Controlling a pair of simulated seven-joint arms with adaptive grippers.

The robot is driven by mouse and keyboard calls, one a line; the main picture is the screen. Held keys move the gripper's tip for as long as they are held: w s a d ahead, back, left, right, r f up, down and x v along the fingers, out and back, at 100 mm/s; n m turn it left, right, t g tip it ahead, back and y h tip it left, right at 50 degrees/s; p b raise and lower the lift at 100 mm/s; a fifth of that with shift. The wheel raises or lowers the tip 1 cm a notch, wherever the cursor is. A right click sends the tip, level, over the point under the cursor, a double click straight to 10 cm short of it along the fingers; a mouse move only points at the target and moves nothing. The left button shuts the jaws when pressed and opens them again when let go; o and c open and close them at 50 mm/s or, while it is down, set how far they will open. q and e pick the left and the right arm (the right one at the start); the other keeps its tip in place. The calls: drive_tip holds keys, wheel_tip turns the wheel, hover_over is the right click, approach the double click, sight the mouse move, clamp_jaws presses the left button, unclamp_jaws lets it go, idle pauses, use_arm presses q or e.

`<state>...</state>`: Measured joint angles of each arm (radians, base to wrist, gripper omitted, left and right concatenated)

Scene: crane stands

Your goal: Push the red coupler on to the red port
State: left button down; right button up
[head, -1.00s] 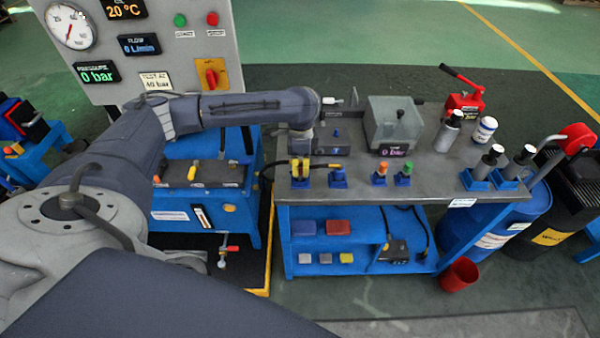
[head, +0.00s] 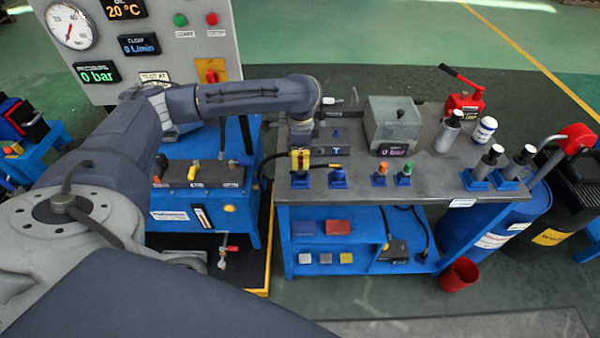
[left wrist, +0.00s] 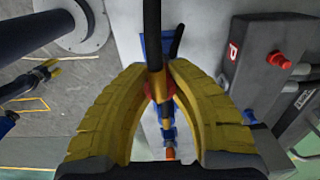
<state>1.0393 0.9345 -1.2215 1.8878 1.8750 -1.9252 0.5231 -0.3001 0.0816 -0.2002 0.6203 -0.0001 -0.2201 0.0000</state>
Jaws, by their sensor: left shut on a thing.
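My left gripper (head: 300,168) has yellow fingers and is over the left end of the bench. In the left wrist view its fingers (left wrist: 160,92) are shut on the red coupler (left wrist: 161,86), of which only a little red shows below a black hose. The coupler is just above or at a blue holder (head: 301,181); I cannot tell whether it is clear of it. The red port (left wrist: 279,60) is on a dark grey block (left wrist: 262,75) with a red P label, apart from the gripper and to its right in the wrist view. My right gripper is not in view.
Another blue holder with a blue-topped coupler (head: 338,176) stands beside the gripper. Orange (head: 380,169) and green (head: 404,169) caps stand farther right. A grey tank (head: 392,122) stands behind. The bench front right of centre (head: 435,183) is clear.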

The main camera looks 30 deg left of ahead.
use_arm(q)
drive_tip(key=w+a+r+m, duration=0.1)
drive_tip(key=w+a+r, duration=0.1)
drive_tip(key=w+a, duration=0.1)
drive_tip(key=w+a+r, duration=0.2)
drive_tip(key=w, duration=0.4)
drive_tip(key=w+a+r+m, duration=0.1)
drive_tip(key=w+a+r, duration=0.1)
drive_tip(key=w, duration=0.3)
drive_tip(key=shift+a+m, duration=0.3)
drive_tip(key=shift+a, duration=0.5)
drive_tip(key=shift+f, duration=1.2)
drive_tip(key=shift+w, duration=0.1)
drive_tip(key=shift+n, duration=0.8)
drive_tip(key=shift+f, duration=1.4)
drive_tip(key=c, duration=1.2)
unclamp_jaws()
drive_tip(key=shift+c, duration=0.2)
